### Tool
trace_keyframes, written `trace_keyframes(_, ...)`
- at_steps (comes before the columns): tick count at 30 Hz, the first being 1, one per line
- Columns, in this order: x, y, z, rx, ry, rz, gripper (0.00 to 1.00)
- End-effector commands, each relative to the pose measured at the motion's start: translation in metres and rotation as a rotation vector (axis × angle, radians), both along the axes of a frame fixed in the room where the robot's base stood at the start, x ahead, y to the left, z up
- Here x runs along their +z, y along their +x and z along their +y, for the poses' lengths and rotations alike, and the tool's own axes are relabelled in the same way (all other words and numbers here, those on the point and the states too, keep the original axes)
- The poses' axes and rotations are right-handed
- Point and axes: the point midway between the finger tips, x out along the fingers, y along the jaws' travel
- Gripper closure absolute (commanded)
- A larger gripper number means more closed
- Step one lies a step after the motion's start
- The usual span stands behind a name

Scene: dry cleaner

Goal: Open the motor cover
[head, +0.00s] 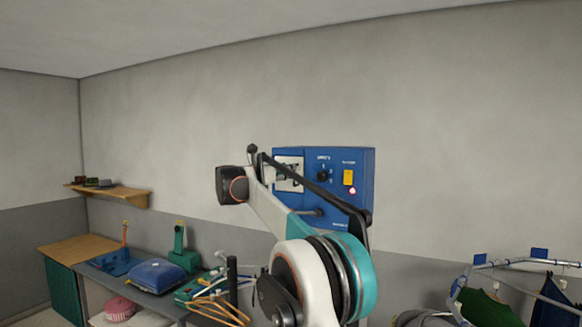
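A blue control box (335,155) is fixed to the grey wall near the middle of the head view. Its front carries a black knob (322,175), a yellow switch (348,177) and a pale metal plate (288,163) at the left. My arm crosses in front of the box and hides part of its left and lower front. I cannot make out a part that is clearly the motor cover. I cannot make out my gripper's fingers; my arm's own links hide the area around them.
A wooden shelf (125,194) hangs on the wall at the left. At the right, a metal rail (525,261) carries hanging garments. The wall right of the box is clear.

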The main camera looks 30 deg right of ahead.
Motion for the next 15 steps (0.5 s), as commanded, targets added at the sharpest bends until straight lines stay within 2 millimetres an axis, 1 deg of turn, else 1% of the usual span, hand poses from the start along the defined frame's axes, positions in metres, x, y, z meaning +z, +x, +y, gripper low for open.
trace_keyframes(1, 0.002, 0.004, -0.009, -0.002, 0.000, 0.000, 0.72)
trace_keyframes(3, 0.002, 0.008, -0.018, -0.002, 0.000, 0.000, 0.72)
trace_keyframes(6, 0.002, 0.013, -0.027, -0.001, 0.000, 0.000, 0.72)
trace_keyframes(10, 0.001, 0.017, -0.034, 0.000, 0.000, -0.001, 0.72)
trace_keyframes(15, 0.000, 0.018, -0.036, 0.000, 0.000, -0.001, 0.72)
